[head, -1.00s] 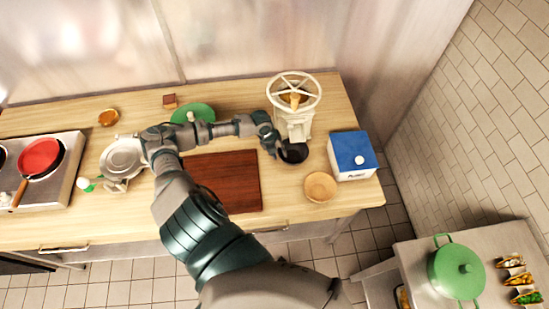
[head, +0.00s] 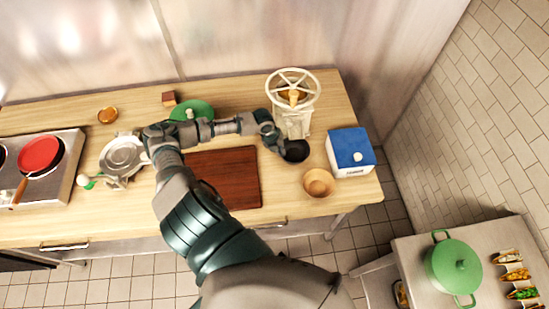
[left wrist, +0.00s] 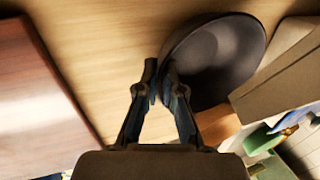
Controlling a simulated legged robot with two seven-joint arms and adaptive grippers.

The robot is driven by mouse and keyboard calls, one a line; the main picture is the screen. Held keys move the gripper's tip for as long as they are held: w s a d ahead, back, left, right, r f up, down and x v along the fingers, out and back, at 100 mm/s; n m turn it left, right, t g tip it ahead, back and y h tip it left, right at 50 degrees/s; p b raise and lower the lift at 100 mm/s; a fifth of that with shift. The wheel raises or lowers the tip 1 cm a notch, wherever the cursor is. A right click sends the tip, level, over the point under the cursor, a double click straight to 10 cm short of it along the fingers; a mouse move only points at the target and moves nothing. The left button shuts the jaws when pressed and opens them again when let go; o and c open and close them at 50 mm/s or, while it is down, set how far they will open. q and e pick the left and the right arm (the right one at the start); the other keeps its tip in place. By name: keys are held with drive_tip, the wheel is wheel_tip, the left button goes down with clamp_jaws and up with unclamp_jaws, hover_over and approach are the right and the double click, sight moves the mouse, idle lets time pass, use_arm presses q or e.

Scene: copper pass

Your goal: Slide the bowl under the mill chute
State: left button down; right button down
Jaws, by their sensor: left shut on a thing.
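The dark bowl (head: 297,152) sits on the wooden counter, right at the front foot of the white mill (head: 296,122). The mill has a wheel-like top over its hopper; its chute is too small to make out in the head view. My left gripper (head: 277,143) is at the bowl's left side. In the left wrist view the bowl (left wrist: 215,62) is upright, and my left gripper (left wrist: 160,80) is shut on its near rim, one finger on each side. A pale block, likely the mill's base (left wrist: 282,80), is close beside the bowl. My right gripper is out of view.
A wooden bowl (head: 319,183) and a blue-topped white box (head: 350,153) stand to the right. A dark red cutting board (head: 228,180) lies left of the bowl. A green lid (head: 192,110) is behind my arm. A side table holds a green pot (head: 453,265).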

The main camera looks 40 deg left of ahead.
use_arm(q)
drive_tip(key=shift+w+d+r, duration=0.1)
drive_tip(key=shift+w+d, duration=0.15)
drive_tip(key=shift+d, duration=0.1)
drive_tip(key=c, duration=1.2)
unclamp_jaws()
drive_tip(key=shift+a, duration=0.1)
drive_tip(key=shift+c, duration=0.2)
drive_tip(key=v, duration=1.2)
drive_tip(key=shift+s+d, duration=0.2)
drive_tip(key=shift+d, duration=0.1)
